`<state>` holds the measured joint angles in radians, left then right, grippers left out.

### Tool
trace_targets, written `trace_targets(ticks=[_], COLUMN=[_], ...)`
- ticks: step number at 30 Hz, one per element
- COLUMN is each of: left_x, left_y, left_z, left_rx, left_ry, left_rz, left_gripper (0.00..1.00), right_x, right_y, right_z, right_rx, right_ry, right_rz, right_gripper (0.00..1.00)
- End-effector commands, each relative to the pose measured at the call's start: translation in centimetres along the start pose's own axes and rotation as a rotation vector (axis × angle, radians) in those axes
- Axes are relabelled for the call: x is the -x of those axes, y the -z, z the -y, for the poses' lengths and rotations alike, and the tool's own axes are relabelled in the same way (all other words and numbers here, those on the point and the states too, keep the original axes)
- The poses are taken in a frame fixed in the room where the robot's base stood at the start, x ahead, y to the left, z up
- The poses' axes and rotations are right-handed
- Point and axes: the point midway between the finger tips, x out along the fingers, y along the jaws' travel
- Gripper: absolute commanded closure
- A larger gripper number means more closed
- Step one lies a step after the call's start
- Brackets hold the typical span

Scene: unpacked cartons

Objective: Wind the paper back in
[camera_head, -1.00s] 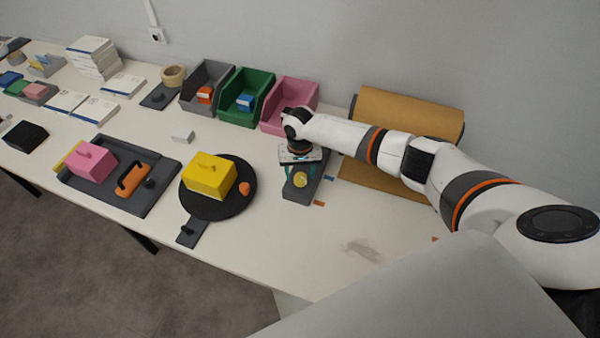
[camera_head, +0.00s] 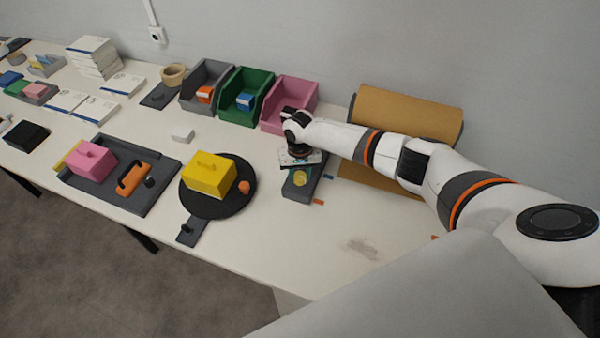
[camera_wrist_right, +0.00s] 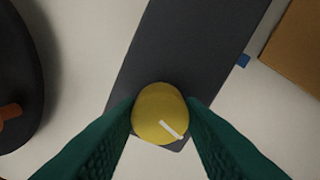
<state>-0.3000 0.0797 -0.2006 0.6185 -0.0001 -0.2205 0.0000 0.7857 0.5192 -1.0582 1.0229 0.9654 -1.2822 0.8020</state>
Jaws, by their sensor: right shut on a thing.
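The brown paper (camera_head: 385,185) comes off a large brown roll (camera_head: 420,112) at the back right and lies on the table, partly hidden by my right arm. A dark grey base (camera_head: 318,178) with a yellow knob (camera_head: 300,178) stands left of the paper. My right gripper (camera_head: 298,172) is over this knob. In the right wrist view its green fingers (camera_wrist_right: 160,115) are shut on the yellow knob (camera_wrist_right: 158,108), which has a white mark on top. The paper's edge shows at the upper right there (camera_wrist_right: 298,55). My left gripper is not in view.
A blue mark (camera_head: 328,178) and an orange mark (camera_head: 319,202) lie on the table beside the base. A black turntable (camera_head: 213,208) with a yellow box (camera_head: 208,172) stands to the left. A pink bin (camera_head: 288,103) stands behind.

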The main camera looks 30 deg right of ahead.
Motion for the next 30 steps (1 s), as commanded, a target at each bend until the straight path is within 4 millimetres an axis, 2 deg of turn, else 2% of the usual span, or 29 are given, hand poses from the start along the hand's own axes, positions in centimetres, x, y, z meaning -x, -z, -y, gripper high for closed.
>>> trace_targets(ticks=[11,30], left_x=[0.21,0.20], left_y=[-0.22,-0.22], left_z=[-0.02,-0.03], left_rx=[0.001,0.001], left_ry=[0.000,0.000], left_rz=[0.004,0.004], left_gripper=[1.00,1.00], right_x=[0.03,-0.01], right_y=[0.05,0.02], right_z=[0.00,0.01], right_rx=[0.213,0.818], right_ry=[-0.001,0.000], right_rz=[-0.003,-0.001], right_gripper=[0.88,0.88])
